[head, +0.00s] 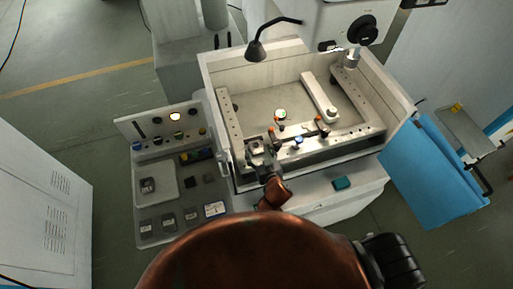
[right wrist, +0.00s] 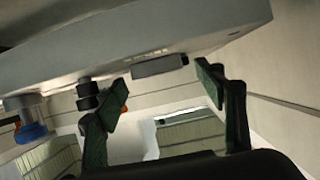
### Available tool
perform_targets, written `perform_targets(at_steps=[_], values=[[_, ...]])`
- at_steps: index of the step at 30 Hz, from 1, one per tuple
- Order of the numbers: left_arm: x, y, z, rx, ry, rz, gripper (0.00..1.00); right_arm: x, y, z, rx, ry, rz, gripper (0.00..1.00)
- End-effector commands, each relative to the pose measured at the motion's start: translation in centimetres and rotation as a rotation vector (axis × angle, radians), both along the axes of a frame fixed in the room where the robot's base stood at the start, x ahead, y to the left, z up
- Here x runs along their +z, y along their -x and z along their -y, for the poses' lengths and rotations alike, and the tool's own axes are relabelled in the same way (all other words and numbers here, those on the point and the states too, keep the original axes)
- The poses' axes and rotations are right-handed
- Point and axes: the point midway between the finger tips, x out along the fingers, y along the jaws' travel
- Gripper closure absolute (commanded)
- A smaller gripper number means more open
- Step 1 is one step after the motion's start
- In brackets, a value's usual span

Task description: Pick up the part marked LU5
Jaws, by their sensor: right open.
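I cannot read the mark LU5 on anything in view. A small block (head: 257,147) sits at the left end of the machine's front rail, and its mark is too small to read. My right gripper (head: 262,161) is at that rail end, close to the block. In the right wrist view my right gripper (right wrist: 168,98) is open, its two dark green-padded fingers spread with nothing held between them. A dark grey piece (right wrist: 160,66) shows at the edge of a pale grey bar, beyond the fingers and between them. My left gripper is not in view.
The machine tank (head: 285,90) has rails with orange and blue knobs and a lamp above it. A side panel (head: 157,229) at left carries several small dark blocks and cards. A blue cart (head: 425,175) stands at right.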

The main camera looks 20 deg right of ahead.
Motion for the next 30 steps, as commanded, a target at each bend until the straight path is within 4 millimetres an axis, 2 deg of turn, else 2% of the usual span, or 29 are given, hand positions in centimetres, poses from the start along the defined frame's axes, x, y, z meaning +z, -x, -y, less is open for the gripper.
perform_targets(at_steps=[4, 13, 30], values=[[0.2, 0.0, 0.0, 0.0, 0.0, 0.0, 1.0, -0.5, -1.5, -0.1, 0.001, 0.002, 0.0, 0.36], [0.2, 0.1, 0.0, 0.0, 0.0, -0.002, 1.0, -0.7, -1.8, -0.1, 0.0, 0.0, 0.0, 0.38], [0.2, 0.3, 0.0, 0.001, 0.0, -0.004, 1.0, -0.7, -1.7, -0.1, 0.0, 0.0, 0.0, 0.77]])
